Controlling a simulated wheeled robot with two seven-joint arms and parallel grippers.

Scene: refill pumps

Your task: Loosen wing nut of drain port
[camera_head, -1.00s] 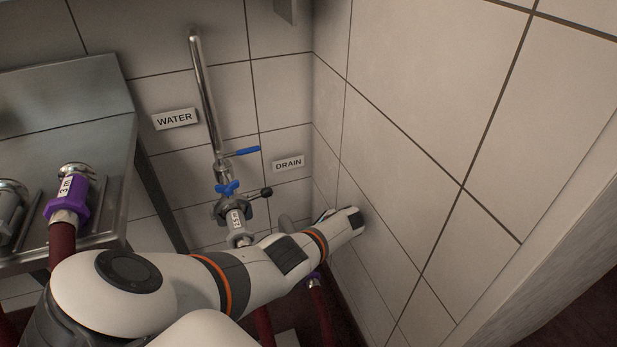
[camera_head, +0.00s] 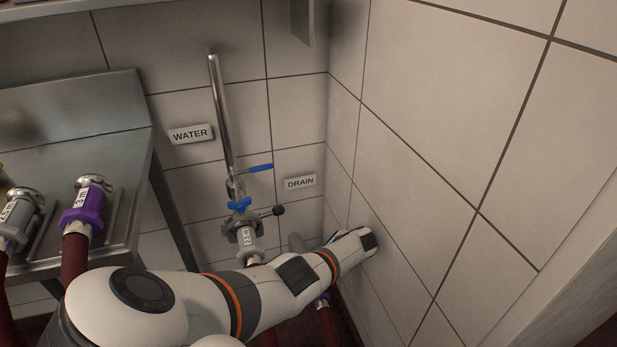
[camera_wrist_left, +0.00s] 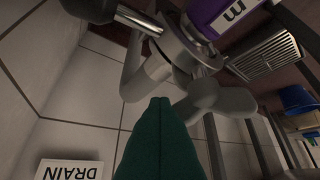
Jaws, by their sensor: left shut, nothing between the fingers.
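My left gripper (camera_wrist_left: 160,102), with dark green fingers, is shut and empty. Its tip appears just beside the wing nut's left side; I cannot tell whether they touch. In the head view my left arm reaches across to the right wall and hides the gripper and wing nut. My right gripper is not in view.
The tiled right wall (camera_head: 450,150) is close to my left arm. The water pipe (camera_head: 222,115) with its blue wing nut (camera_head: 239,205) stands left of the drain. A steel counter (camera_head: 80,130) at left holds hose ends. A black knob (camera_wrist_left: 92,10) juts near the clamp.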

